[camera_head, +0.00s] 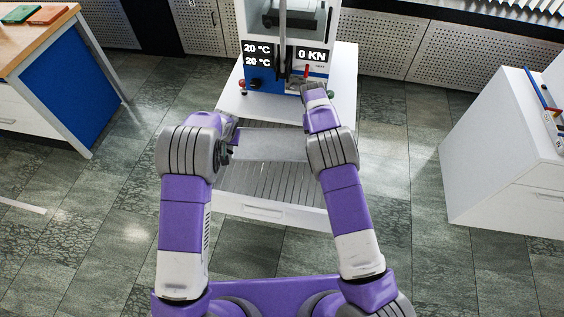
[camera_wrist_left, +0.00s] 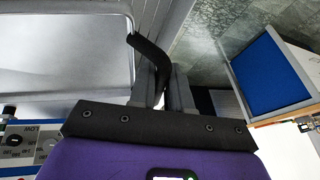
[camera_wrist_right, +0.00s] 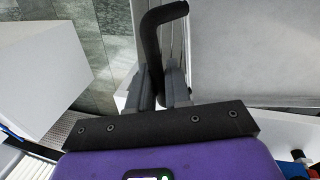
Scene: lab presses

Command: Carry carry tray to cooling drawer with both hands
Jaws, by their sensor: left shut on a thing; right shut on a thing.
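The carry tray (camera_head: 270,146) is a flat grey tray held between my two arms. It also shows at the left in the left wrist view (camera_wrist_left: 65,50) and at the right in the right wrist view (camera_wrist_right: 250,45). My left gripper (camera_wrist_left: 162,90) is shut on the tray's black bent handle, and my right gripper (camera_wrist_right: 163,88) is shut on the opposite black handle. The cooling drawer (camera_head: 262,212), white with a slatted floor, stands pulled out below the press. The tray is over the drawer's far part; I cannot tell whether it touches the slats. My forearms hide both tray ends in the head view.
The press (camera_head: 265,76) with temperature and force displays stands on a white table (camera_head: 343,75) just behind the tray. A blue-sided bench (camera_head: 70,90) is at the left and a white cabinet (camera_head: 490,150) at the right. The floor between is clear.

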